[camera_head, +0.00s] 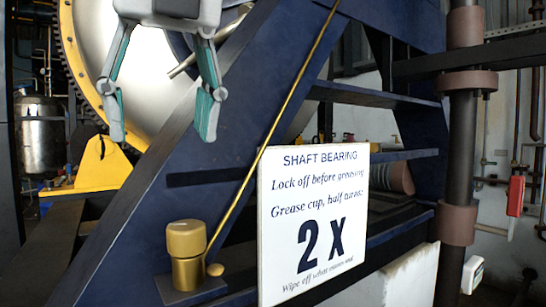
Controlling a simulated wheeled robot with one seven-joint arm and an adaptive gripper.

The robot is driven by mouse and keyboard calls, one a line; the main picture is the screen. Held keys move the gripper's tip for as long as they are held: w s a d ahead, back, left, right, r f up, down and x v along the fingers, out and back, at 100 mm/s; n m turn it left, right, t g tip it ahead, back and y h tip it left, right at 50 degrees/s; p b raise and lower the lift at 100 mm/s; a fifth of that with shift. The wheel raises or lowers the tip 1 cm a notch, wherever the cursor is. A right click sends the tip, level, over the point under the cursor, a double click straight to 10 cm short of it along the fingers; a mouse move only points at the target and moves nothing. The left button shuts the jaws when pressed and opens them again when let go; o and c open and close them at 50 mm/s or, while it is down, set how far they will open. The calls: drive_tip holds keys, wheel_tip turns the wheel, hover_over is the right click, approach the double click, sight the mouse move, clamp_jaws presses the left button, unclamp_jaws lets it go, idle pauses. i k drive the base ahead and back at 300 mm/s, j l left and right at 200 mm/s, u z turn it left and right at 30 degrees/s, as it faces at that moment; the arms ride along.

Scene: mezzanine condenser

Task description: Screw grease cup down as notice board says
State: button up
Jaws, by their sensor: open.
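The notice board (312,225) is a white plate at the lower middle. It reads "SHAFT BEARING", "Lock off before greasing", "Grease cup, half turns: 2 X", with a last line about wiping off that is partly hard to read. The grease cup (187,250) is a brass-coloured cylinder with a wider cap, upright on a small dark bracket to the left of the board. My gripper (163,138) hangs at the upper left with its two teal-padded fingers apart. It is empty and shows above the cup in the picture, not touching it.
A thin brass pipe (268,135) runs from beside the cup up past the board's left edge. A blue sloping stair frame (160,165) stands behind the cup. A dark vertical pipe (462,130) is at right, with a red-handled fitting (515,196) beyond.

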sight(187, 243)
drive_tip(key=i+l+u, duration=0.2)
drive_tip(key=l+u, duration=0.25)
drive_tip(key=l, duration=0.15)
drive_tip(key=i+l+u, duration=0.2)
drive_tip(key=l, duration=0.15)
drive_tip(key=l+u, duration=0.2)
drive_tip(key=l, duration=0.15)
